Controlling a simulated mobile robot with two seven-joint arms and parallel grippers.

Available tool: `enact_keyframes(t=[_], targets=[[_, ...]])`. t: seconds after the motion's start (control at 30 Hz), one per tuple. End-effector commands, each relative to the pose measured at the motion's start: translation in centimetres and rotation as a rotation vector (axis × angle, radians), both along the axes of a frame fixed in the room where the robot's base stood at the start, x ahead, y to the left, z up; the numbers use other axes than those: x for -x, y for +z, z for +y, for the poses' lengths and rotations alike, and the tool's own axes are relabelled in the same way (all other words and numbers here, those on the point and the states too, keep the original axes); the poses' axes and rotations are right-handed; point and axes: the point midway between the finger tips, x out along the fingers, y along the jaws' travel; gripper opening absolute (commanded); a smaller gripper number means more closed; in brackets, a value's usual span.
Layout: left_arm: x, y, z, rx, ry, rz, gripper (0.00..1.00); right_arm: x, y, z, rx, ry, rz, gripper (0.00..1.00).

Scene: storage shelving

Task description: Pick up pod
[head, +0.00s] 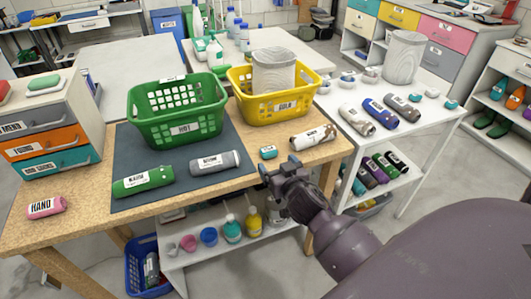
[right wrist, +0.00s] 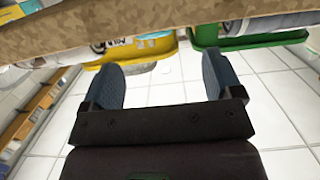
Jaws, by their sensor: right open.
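A small teal pod (head: 268,152) with a pale label lies near the front right edge of the wooden table (head: 80,222). More small teal and white pods (head: 451,104) lie on the white table at the right; I cannot tell which pod is meant. My right gripper (head: 279,168) is just in front of the wooden table's edge, close to the near teal pod and apart from it. The right wrist view shows its two blue fingers (right wrist: 160,82) spread with nothing between them. My left gripper is not in view.
A green basket (head: 178,112) and a yellow basket (head: 246,108) stand on the wooden table. Labelled rolls lie around them, including a white one (head: 312,136) right of the pod. A lower shelf (head: 215,254) holds bottles. Grey mat space (head: 150,210) is partly clear.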

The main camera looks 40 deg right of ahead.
Motion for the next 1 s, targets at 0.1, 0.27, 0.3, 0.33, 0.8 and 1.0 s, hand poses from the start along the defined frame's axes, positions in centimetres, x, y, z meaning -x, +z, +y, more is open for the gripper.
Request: enact_keyframes(t=[0.1, 0.27, 0.3, 0.33, 0.8, 1.0], targets=[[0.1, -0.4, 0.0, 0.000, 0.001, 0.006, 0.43, -1.7, -0.4, -0.4, 0.003, 0.001, 0.003, 0.85], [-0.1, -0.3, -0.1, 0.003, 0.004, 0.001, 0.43, -2.9, -0.6, -0.8, 0.002, 0.000, 0.003, 0.85], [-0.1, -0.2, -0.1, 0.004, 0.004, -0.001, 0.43, -3.1, -0.5, -0.8, 0.003, -0.001, 0.002, 0.85], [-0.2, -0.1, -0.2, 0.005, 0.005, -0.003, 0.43, -3.2, -0.6, -0.9, 0.003, -0.001, 0.002, 0.85], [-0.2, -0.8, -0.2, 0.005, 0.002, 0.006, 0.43, -7.7, -1.3, -2.7, 0.004, 0.002, 0.003, 0.85], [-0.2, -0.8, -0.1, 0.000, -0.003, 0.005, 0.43, -7.9, -1.3, -2.7, 0.002, 0.000, 0.003, 0.85]])
